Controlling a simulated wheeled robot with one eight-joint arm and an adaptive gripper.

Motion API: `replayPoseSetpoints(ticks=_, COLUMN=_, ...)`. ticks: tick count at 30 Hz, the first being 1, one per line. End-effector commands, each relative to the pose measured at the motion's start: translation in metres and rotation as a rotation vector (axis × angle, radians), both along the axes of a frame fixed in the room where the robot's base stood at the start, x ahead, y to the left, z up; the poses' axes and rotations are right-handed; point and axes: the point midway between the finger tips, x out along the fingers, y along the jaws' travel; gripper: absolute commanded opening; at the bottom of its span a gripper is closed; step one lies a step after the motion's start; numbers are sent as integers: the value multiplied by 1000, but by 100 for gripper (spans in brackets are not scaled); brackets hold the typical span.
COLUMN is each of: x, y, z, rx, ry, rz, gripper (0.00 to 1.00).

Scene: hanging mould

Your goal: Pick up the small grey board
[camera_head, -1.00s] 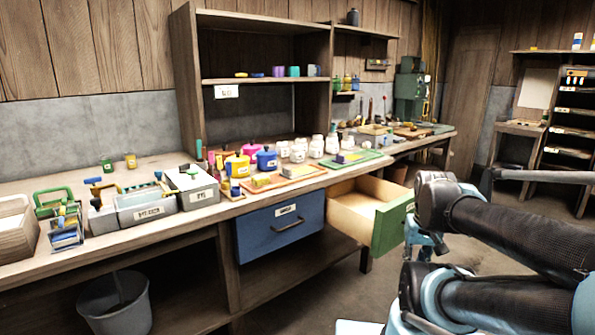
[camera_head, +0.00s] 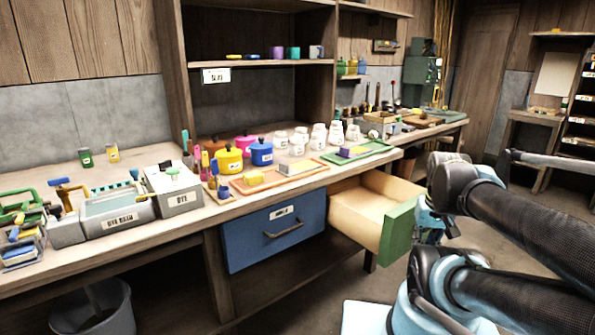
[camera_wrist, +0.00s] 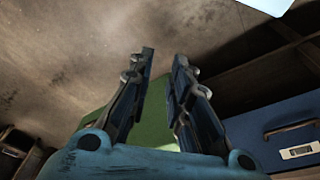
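I cannot single out the small grey board for sure. A flat pale grey piece (camera_head: 297,167) lies on the bench at the right end of an orange-brown board (camera_head: 262,182), with a yellow block to its left. My gripper (camera_wrist: 164,56) is open and empty in the wrist view, its two dark fingers apart. The green front of the open drawer (camera_wrist: 152,132) shows behind and between the fingers. In the head view the drawer's green front (camera_head: 398,230) is just left of my arm. My gripper is apart from everything on the bench.
The bench (camera_head: 165,235) holds a grey dye bin (camera_head: 182,190), a yellow pot (camera_head: 229,160), a blue pot (camera_head: 262,153), several white jars and a green tray (camera_head: 372,152). The open drawer juts out over the floor. A blue drawer (camera_head: 275,232) is shut.

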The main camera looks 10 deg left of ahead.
Motion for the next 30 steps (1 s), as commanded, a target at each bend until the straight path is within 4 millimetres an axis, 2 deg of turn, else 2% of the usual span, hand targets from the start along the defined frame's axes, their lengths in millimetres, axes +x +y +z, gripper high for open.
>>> replayPoseSetpoints(ticks=5, x=34, y=15, z=37, rx=5, ry=-17, rz=89, gripper=18)
replayPoseSetpoints(ticks=8, x=61, y=34, z=66, rx=10, ry=-32, rz=162, gripper=18)
replayPoseSetpoints(ticks=14, x=116, y=84, z=119, rx=22, ry=-64, rz=312, gripper=18)
replayPoseSetpoints(ticks=23, x=188, y=187, z=183, rx=45, ry=-109, rz=536, gripper=18)
replayPoseSetpoints(ticks=30, x=229, y=291, z=221, rx=69, ry=-143, rz=710, gripper=18)
